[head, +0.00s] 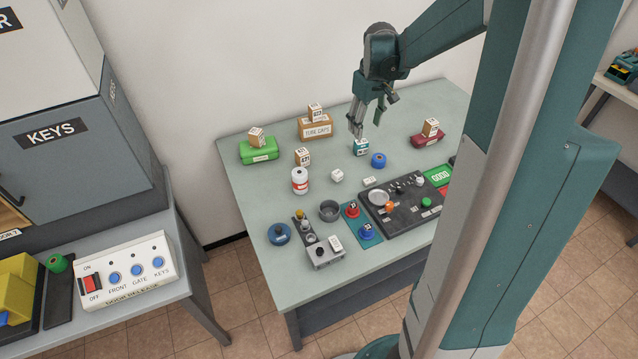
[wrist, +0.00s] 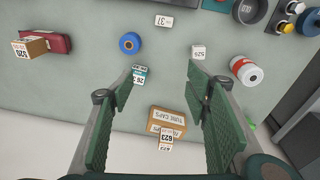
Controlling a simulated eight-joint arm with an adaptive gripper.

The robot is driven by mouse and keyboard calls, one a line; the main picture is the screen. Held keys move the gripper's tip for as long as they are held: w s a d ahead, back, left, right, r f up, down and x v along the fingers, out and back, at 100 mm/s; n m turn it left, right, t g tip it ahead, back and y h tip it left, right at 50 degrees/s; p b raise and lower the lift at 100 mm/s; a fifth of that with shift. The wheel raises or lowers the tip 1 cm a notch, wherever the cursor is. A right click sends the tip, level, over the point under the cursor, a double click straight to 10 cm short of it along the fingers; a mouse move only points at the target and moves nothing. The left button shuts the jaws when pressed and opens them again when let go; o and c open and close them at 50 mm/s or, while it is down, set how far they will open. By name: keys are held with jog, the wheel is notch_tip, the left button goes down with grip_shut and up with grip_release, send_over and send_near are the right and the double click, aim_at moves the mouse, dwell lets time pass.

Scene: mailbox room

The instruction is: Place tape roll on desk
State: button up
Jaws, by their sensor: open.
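A small blue roll with a dark centre (head: 378,160), which looks like the tape roll, lies flat on the grey-green desk (head: 235,170). It also shows in the wrist view (wrist: 130,43), beyond the fingertips and left of the gap. My gripper (head: 367,118) is open and empty above the back part of the desk. Its two fingers stand wide apart in the wrist view (wrist: 163,75). A teal and white numbered box (head: 361,148) stands under the gripper, just behind the blue roll. In the wrist view, the left finger partly covers this box (wrist: 139,72).
A cardboard box (head: 315,128), green case (head: 259,150) and red case (head: 424,140) carry small numbered boxes. A dark control panel (head: 400,212) and white-red can (head: 299,181) are nearby.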

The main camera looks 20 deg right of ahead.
jog(key=s+a+r+t, duration=0.1)
jog(key=s+a+r, duration=0.4)
jog(key=a, duration=0.3)
jog(key=s+a+r+t, duration=0.2)
jog(key=s+a+r, duration=0.3)
jog(key=a, duration=0.4)
jog(key=s+a+m+t, duration=0.1)
jog(key=s+a+t, duration=0.2)
jog(key=s+a, duration=0.9)
jog(key=shift+s+r+y, duration=0.15)
jog(key=shift+s+y, duration=0.15)
jog(key=shift+s, duration=1.35)
jog(key=shift+o, duration=0.5)
jog(key=shift+w+m, duration=0.1)
jog(key=shift+m, duration=0.2)
